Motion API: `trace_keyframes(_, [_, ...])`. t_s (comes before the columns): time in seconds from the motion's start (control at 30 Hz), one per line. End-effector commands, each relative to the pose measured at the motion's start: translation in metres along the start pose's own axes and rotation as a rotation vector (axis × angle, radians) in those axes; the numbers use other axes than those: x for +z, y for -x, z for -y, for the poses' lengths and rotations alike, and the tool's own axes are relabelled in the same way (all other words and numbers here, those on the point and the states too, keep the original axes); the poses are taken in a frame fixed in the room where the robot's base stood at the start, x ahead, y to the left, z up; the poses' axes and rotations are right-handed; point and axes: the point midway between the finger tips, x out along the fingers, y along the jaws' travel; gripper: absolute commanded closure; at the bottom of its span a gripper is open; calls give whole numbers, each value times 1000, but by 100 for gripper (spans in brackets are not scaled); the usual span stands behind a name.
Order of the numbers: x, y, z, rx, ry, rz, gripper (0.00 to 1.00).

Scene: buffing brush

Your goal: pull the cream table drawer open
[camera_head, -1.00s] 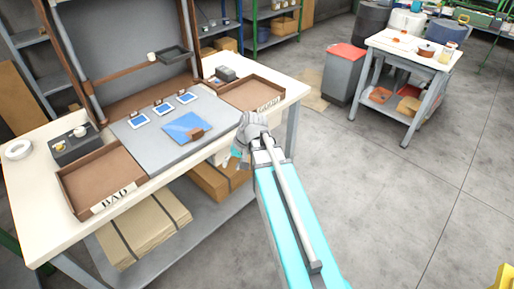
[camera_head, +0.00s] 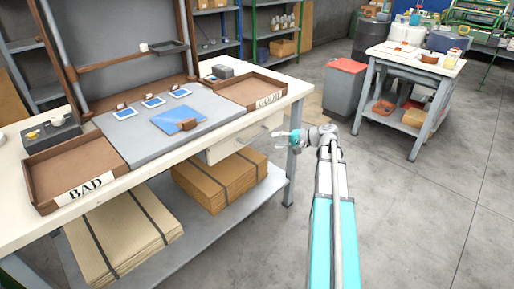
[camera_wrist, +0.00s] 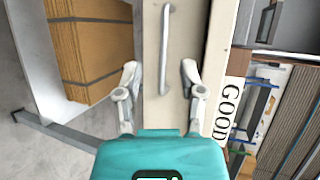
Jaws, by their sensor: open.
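The cream table drawer (camera_head: 232,141) hangs under the front edge of the workbench top, near its right end. In the wrist view the drawer front (camera_wrist: 153,112) fills the middle, with a pale metal bar handle (camera_wrist: 165,48) running up the picture. My gripper (camera_head: 280,137) is in front of the drawer at its right. In the wrist view my gripper (camera_wrist: 160,80) is open, one finger on each side of the handle's line. The lower end of the handle appears between the fingertips; whether anything touches it I cannot tell.
The workbench (camera_head: 15,228) carries a BAD tray (camera_head: 52,168) and a GOOD tray (camera_head: 262,85). Strapped cardboard (camera_head: 215,182) lies on the shelf below the drawer. A grey bin (camera_head: 344,90) and a small table (camera_head: 405,62) stand at the right. Floor between is clear.

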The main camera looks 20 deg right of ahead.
Motion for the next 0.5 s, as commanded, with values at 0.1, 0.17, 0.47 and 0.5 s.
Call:
trace_keyframes(0.1, [-20,16,-13,-67,-21,-33,49])
trace_keyframes(0.17, [-26,22,-15,-91,-28,-43,49])
trace_keyframes(0.47, [-33,32,-14,-126,-37,-57,49])
trace_keyframes(0.5, [-32,32,-13,-126,-37,-57,49])
